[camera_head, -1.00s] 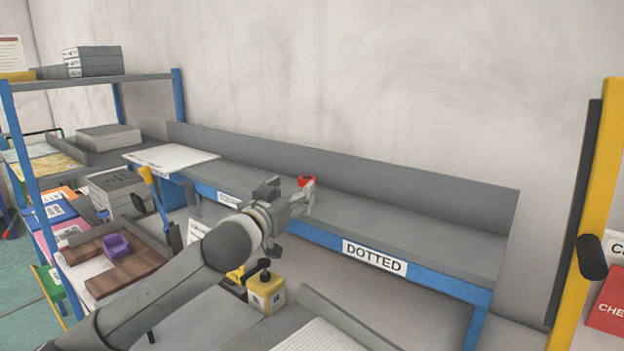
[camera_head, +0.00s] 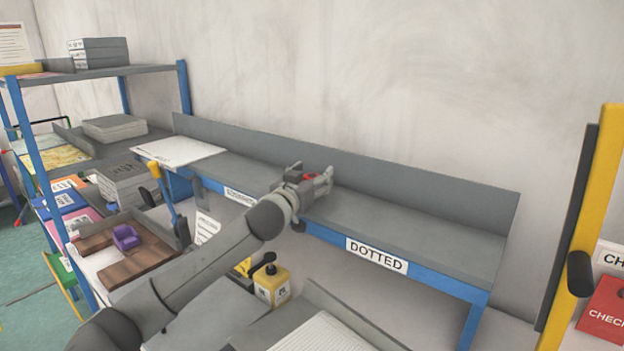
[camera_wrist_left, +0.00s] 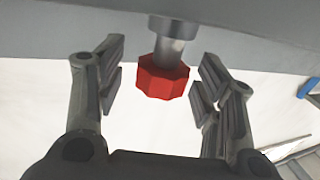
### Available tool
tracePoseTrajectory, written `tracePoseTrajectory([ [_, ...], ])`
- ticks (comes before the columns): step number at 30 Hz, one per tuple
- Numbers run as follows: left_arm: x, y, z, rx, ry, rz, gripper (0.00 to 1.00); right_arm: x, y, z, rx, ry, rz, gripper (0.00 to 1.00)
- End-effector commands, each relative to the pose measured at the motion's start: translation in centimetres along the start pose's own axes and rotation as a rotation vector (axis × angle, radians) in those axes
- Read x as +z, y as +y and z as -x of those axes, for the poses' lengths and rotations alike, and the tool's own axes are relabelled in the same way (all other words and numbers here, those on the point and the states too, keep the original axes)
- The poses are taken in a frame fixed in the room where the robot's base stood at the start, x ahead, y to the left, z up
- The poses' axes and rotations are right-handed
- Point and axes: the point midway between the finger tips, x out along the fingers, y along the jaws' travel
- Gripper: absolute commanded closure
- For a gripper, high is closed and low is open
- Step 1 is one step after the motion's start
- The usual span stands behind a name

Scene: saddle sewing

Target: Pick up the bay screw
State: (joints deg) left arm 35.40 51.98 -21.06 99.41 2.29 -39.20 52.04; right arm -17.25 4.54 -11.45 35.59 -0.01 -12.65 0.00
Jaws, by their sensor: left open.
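The bay screw (camera_wrist_left: 162,78) has a red faceted knob on a grey metal shank in the left wrist view. It stands between the two open fingers of my left gripper (camera_wrist_left: 155,85), with a gap on each side. In the head view a bit of the red knob (camera_head: 310,176) shows among the fingers of my left gripper (camera_head: 318,183), over the grey shelf. The fingers and wrist hide the rest of the screw there. My right gripper is in neither view.
The long grey shelf (camera_head: 420,232) has a blue front edge with a DOTTED label (camera_head: 376,256) and a raised back panel. A white board (camera_head: 180,151) lies at its left end. A yellow bottle (camera_head: 271,284) stands below my left arm. The shelf right of the gripper is clear.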

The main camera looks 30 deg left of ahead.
Motion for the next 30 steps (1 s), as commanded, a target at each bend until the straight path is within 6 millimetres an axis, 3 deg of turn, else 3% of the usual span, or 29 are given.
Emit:
tracePoseTrajectory([
  [5,0.0,0.0,0.0,0.0,0.0,0.0,0.41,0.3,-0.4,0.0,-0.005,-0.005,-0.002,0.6],
  [16,0.0,0.0,0.1,0.0,0.0,0.0,0.89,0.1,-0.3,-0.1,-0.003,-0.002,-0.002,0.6],
  [25,-0.2,0.0,0.1,0.0,0.002,0.001,0.89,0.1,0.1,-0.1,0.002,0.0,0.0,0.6],
  [30,-1.5,0.0,0.1,0.001,0.006,0.002,0.89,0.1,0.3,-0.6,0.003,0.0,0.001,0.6],
])
